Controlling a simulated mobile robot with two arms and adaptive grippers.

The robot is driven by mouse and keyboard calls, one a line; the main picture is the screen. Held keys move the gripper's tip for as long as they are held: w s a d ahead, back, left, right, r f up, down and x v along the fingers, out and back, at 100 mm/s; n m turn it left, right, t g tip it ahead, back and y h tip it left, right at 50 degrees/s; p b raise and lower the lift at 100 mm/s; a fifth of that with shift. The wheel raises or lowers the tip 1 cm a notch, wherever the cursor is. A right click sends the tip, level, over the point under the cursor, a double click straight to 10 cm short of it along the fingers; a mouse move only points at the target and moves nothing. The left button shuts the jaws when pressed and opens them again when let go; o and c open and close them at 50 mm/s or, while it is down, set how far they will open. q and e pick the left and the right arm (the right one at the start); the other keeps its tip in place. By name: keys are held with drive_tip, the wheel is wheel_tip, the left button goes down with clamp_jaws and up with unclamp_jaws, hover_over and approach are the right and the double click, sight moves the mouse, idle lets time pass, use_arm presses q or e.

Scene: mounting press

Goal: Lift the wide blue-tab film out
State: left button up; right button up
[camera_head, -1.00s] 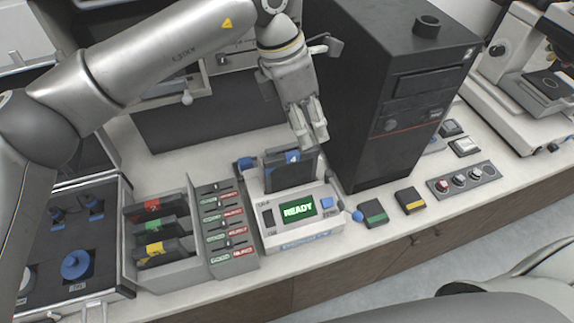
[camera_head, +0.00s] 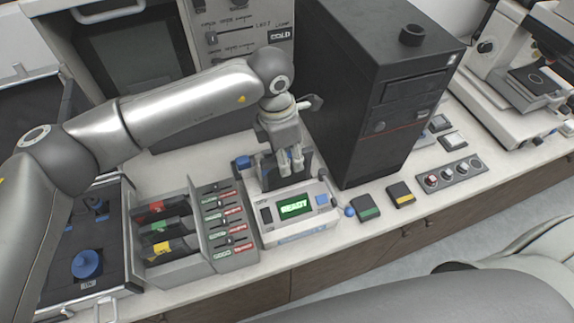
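The wide film with the blue tab is a dark upright plate (camera_head: 270,172) standing in the slot of the white press unit (camera_head: 265,232), whose green display reads READY. My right gripper is out of view; only part of my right arm shows at the lower right.
A grey rack (camera_head: 185,263) with red, green and yellow tabbed films stands left of the press, beside a labelled slotted panel (camera_head: 228,225). A tall black tower (camera_head: 350,110) rises close behind to the right. Small green and yellow blocks (camera_head: 366,208) lie right of the press.

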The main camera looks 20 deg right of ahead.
use_arm(q)
drive_tip(key=shift+d+f, duration=0.1)
drive_tip(key=shift+f, duration=0.3)
drive_tip(key=shift+f+b, duration=0.25)
drive_tip(key=shift+b, duration=0.45)
idle(0.3)
clamp_jaws()
idle(0.4)
